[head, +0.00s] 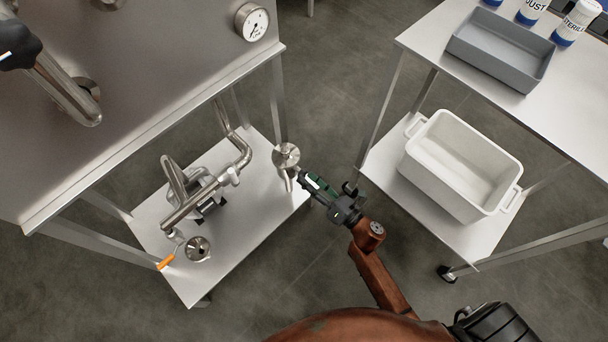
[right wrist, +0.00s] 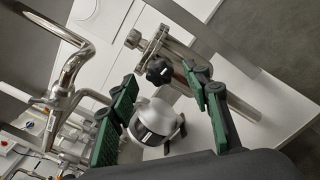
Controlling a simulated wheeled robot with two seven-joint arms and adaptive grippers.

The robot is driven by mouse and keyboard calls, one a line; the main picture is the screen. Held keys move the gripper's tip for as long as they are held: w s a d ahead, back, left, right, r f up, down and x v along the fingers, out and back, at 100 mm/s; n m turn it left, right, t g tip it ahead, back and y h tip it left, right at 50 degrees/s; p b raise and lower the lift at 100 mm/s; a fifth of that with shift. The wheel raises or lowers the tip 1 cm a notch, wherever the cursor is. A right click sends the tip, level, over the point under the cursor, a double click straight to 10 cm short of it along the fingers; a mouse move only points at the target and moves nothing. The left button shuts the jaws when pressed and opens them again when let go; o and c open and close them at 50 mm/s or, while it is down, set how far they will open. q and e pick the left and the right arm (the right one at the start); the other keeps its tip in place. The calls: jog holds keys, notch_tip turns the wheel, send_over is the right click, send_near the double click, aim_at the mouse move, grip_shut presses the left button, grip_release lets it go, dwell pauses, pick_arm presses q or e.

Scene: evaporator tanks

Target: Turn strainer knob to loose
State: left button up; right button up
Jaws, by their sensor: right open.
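In the right wrist view a black lobed knob (right wrist: 158,71) sits on a steel clamp fitting (right wrist: 150,48) on a steel tube; it appears to be the strainer knob. My right gripper (right wrist: 160,79) is open, and the knob shows between its green-padded fingertips. No contact with the knob is visible. In the head view my right gripper (head: 306,178) is beside a round steel cap (head: 286,155) at the right edge of the lower shelf. The knob cannot be made out there. My left gripper is not in view.
Steel piping (head: 195,205) and an orange handle (head: 166,262) are on the lower shelf (head: 240,255). A tank with a gauge (head: 252,22) stands above. At right, a table (head: 465,85) bears a grey tray (head: 500,75), with a white bin (head: 430,140) below. Floor shows between.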

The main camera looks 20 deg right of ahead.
jog(key=v, duration=0.9)
